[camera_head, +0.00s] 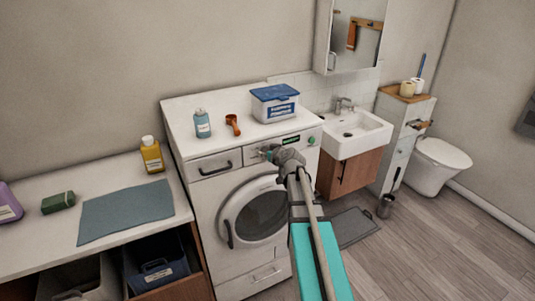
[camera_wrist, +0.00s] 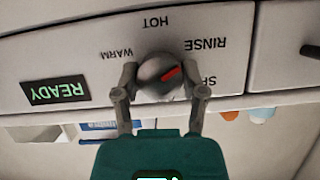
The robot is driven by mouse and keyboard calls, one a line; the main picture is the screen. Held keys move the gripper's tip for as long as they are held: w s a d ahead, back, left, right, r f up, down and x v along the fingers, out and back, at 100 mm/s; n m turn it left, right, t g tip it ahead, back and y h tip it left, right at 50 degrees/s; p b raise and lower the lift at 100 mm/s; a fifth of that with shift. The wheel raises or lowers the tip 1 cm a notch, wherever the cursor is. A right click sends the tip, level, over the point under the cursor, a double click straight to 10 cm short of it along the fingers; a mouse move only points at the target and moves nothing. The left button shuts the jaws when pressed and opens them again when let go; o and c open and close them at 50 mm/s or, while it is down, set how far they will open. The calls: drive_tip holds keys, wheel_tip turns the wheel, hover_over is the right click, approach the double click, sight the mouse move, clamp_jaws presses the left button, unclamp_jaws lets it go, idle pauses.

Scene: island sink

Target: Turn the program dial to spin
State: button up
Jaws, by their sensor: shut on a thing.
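The program dial (camera_wrist: 158,68) is a round grey knob with a red pointer mark on the washing machine's white control panel (camera_wrist: 60,55). The wrist view shows the panel upside down, with labels WARM, HOT, RINSE and one starting SP, partly hidden by a finger. The red mark points between RINSE and the SP label. My gripper (camera_wrist: 161,73) has a finger on each side of the dial and is shut on it. In the head view my gripper (camera_head: 271,152) is at the washing machine's (camera_head: 205,205) panel and hides most of the dial.
A green-lit display (camera_wrist: 56,90) reads READY beside the dial. A drawer handle (camera_wrist: 311,51) is on the other side. On top of the machine stand a blue bottle (camera_head: 202,124), an orange scoop (camera_head: 232,124) and a blue-lidded box (camera_head: 275,105). The round door (camera_head: 228,212) is closed below.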

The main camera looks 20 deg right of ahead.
drive_tip(key=shift+d, duration=0.1)
drive_tip(key=shift+c, duration=0.3)
drive_tip(key=m+y+b, duration=0.1)
drive_tip(key=m+y, duration=0.2)
drive_tip(key=m, duration=0.1)
drive_tip(key=shift+f+b, duration=0.2)
drive_tip(key=shift+b, duration=0.1)
drive_tip(key=m+y+b, duration=0.1)
drive_tip(key=m, duration=0.1)
drive_tip(key=shift+m+t+b, duration=0.3)
drive_tip(key=shift+m+t+y+b, duration=0.3)
drive_tip(key=shift+m+y+b, duration=0.25)
drive_tip(key=shift+m, duration=0.35)
drive_tip(key=shift+r, duration=0.1)
drive_tip(key=o, duration=1.1)
drive_tip(key=shift+o, duration=0.2)
